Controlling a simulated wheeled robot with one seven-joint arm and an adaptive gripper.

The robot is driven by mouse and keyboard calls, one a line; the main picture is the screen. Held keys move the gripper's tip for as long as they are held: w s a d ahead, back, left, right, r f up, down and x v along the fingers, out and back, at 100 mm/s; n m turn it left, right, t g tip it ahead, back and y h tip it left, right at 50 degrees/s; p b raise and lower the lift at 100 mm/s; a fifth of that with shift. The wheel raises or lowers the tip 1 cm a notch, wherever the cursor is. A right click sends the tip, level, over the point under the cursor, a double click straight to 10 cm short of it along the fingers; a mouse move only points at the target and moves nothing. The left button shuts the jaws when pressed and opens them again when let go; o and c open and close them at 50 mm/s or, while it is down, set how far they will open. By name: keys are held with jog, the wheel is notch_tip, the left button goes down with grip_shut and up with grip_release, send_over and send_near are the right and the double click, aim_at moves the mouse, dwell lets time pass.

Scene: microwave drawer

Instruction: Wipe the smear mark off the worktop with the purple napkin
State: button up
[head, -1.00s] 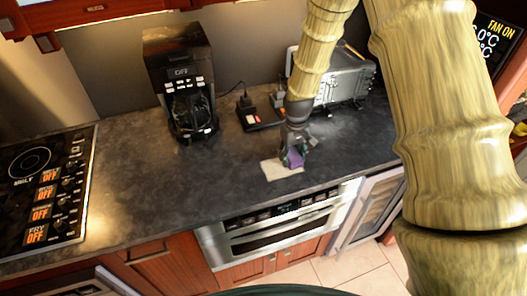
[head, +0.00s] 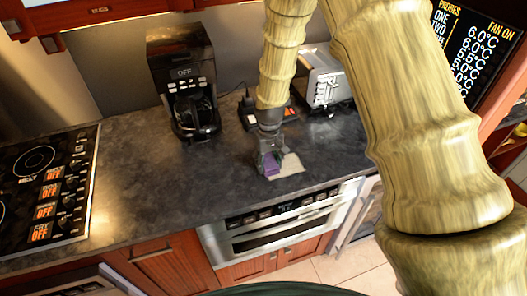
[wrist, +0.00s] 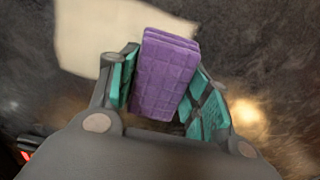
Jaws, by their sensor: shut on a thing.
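The folded purple napkin (wrist: 165,75) is between the teal-padded fingers of my gripper (wrist: 167,92) in the wrist view. In the head view the napkin (head: 271,166) shows low at the fingertips of my gripper (head: 271,162), down at the worktop (head: 150,190). The smear mark (head: 291,164) is a pale cream patch on the dark worktop, just right of the napkin. In the wrist view the smear (wrist: 85,30) lies beyond and left of the napkin, which covers part of it. I cannot tell whether the napkin presses on the surface.
A coffee maker (head: 187,85) stands at the back left, and a silver toaster (head: 325,82) at the back right. A small dark object (head: 248,111) is behind my gripper. A stove panel (head: 45,190) is at the left. The worktop between stove and gripper is clear.

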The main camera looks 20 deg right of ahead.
jog(key=shift+a, duration=0.8)
jog(key=shift+a+r+p, duration=0.25)
jog(key=shift+r+p, duration=0.4)
jog(key=shift+r, duration=0.6)
jog(key=shift+s+r+p, duration=0.1)
jog(key=shift+r+p, duration=0.4)
jog(key=shift+r, duration=0.2)
jog(key=shift+r+p, duration=1.45)
jog(key=shift+r, duration=0.8)
